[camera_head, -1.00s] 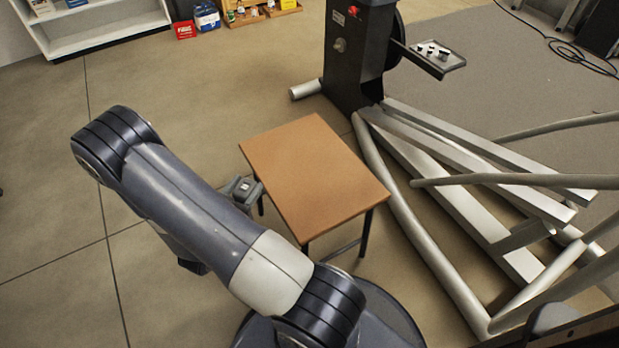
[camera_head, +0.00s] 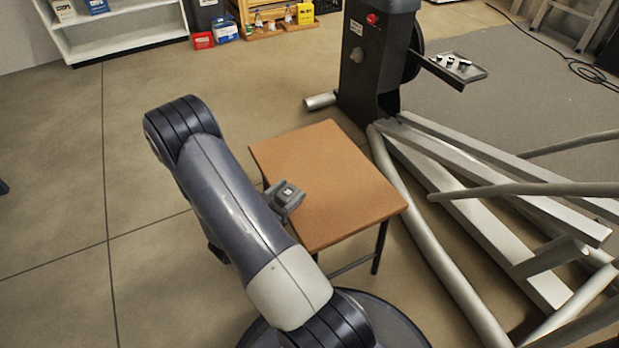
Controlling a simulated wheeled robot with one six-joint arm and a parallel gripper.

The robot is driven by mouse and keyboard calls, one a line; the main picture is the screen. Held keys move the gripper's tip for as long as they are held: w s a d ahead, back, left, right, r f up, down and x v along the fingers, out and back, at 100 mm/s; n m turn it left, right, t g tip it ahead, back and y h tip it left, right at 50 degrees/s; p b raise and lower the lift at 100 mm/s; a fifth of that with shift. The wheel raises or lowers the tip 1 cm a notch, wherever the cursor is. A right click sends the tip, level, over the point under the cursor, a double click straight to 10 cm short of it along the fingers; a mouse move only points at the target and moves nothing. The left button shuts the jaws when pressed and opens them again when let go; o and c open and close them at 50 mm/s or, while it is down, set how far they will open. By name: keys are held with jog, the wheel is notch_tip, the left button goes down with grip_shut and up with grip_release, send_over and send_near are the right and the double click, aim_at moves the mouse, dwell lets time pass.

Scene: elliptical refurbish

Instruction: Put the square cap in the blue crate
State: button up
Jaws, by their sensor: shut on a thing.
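My gripper (camera_head: 284,197) shows just right of my forearm, above the left edge of the small wooden table. It is shut on a small grey squarish piece (camera_head: 288,190) with a pale mark on it, which looks like the square cap. The forearm and the small size hide how the fingers sit around it.
The wooden table (camera_head: 330,180) has a bare top. A tray (camera_head: 462,68) on the dark machine (camera_head: 372,60) holds several small black and white pieces. Long grey bars and tubes (camera_head: 480,200) spread at the right. White shelves (camera_head: 120,40) stand back left. The floor at left is clear.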

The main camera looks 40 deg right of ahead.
jog(key=d, duration=0.3)
jog(key=d+b, duration=0.1)
jog(key=d, duration=0.5)
jog(key=shift+w, duration=0.35)
jog(key=shift+a+f+b, duration=0.1)
jog(key=shift+f+b, duration=0.2)
jog(key=shift+b, duration=0.2)
jog(key=shift+f, duration=0.2)
jog(key=o, duration=1.4)
jog(key=shift+r, duration=0.2)
